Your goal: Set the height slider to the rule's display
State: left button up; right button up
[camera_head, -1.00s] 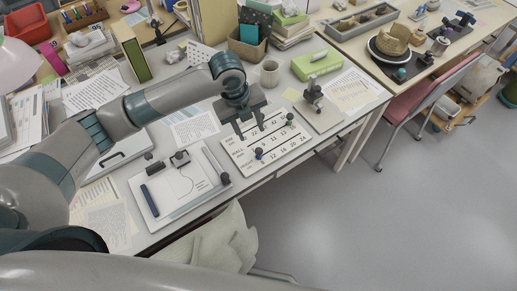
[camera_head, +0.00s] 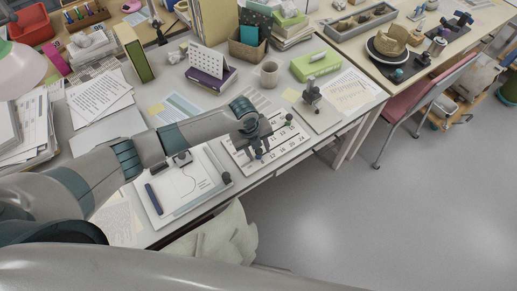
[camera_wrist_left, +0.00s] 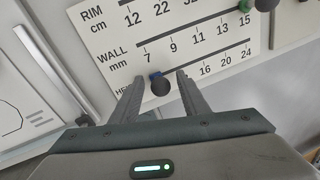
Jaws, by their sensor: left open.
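The white slider board (camera_head: 285,153) lies on the desk, with printed rows of numbers. In the left wrist view its rows (camera_wrist_left: 180,35) read RIM cm and WALL mm, and a third label starting "HE" is partly hidden. A slider with a dark round knob and blue base (camera_wrist_left: 160,85) sits at the left of the height row, left of 16. My left gripper (camera_head: 258,150) is open, low over the board's front edge, its fingers on either side of that knob. No rule display is readable.
The desk's front edge is close.

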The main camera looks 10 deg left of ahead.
pick_arm(q)
jog(key=shift+f, duration=0.1)
grip_shut()
jog(key=w+d+b, duration=0.5)
jog(key=w+d, duration=0.1)
jog(key=shift+w+d, duration=0.25)
jog(key=shift+w, duration=0.05)
grip_release()
jog(key=shift+a, duration=0.1)
